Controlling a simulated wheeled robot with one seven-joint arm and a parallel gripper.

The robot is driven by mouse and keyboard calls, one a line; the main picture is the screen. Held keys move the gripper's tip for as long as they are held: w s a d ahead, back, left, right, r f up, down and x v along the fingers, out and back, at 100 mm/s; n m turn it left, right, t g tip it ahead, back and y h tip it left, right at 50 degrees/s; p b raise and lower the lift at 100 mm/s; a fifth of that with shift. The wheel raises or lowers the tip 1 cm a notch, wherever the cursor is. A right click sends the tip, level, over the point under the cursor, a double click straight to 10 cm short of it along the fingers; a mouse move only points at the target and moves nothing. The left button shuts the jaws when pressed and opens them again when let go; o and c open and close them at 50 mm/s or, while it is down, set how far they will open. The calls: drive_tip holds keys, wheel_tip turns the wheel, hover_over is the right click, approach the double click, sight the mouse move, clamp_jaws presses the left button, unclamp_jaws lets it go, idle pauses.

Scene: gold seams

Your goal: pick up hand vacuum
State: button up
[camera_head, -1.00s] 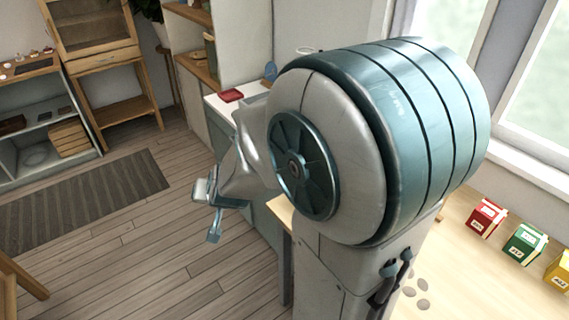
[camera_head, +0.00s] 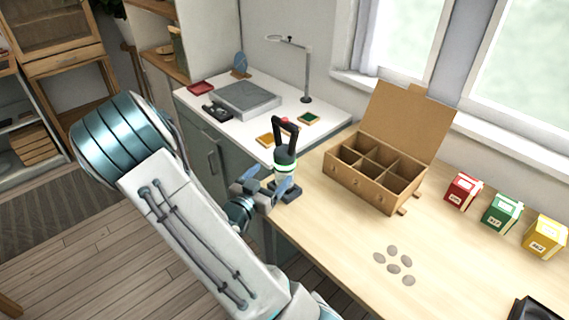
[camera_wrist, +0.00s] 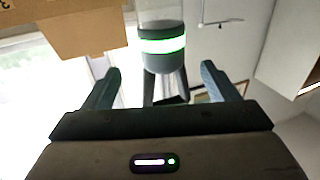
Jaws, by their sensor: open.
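The hand vacuum (camera_head: 285,161) is dark with a glowing green band and a black loop handle with a red spot on top. It stands upright on a small dark base (camera_head: 290,194) at the left end of the wooden table. My gripper (camera_head: 268,179) is open just in front of it, low near its body. In the wrist view the vacuum (camera_wrist: 162,44) shows, its banded body ahead of my gripper (camera_wrist: 160,70), centred between the two spread fingers. I cannot tell whether it is inside the jaws; no finger visibly touches it. My gripper partly hides the base.
A cardboard box with compartments (camera_head: 350,179) stands open to the right of the vacuum. Red (camera_head: 463,190), green (camera_head: 502,212) and yellow (camera_head: 544,235) boxes line the window side. Several grey stones (camera_head: 392,258) lie on the table. A white counter (camera_head: 285,125) with a lamp (camera_head: 306,75) stands behind.

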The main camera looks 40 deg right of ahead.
sight(287, 154)
drive_tip(key=p+x, duration=0.2)
drive_tip(key=x, duration=0.9)
drive_tip(key=shift+w, duration=0.2)
drive_tip(key=c, duration=1.2)
drive_tip(key=shift+o, duration=0.2)
